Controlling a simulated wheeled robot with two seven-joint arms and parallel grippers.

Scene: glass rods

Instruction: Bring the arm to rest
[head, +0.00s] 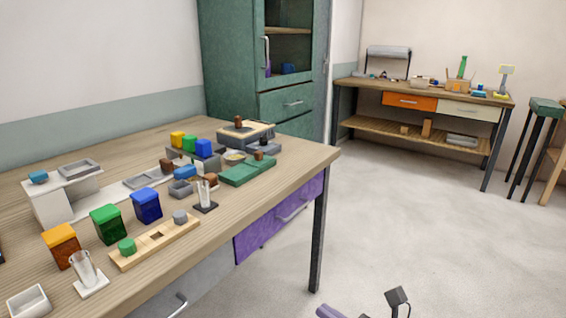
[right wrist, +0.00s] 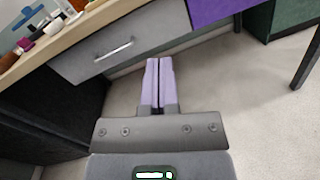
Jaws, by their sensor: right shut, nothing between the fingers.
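My right gripper (right wrist: 158,82) shows in the right wrist view with its two purple fingers pressed together and nothing between them. It is below the level of the wooden tabletop, in front of the drawers and over open floor. In the head view only a small part of it (head: 327,312) shows at the bottom edge, to the right of the table. It touches nothing that I can see. My left gripper is out of view.
The wooden table (head: 250,180) holds coloured boxes, trays and two clear glass vessels, one in a white stand (head: 92,286). Its grey drawer (right wrist: 110,48) faces my gripper. A dark table leg (head: 319,230) stands nearby. The pale floor (head: 430,220) is clear to the right.

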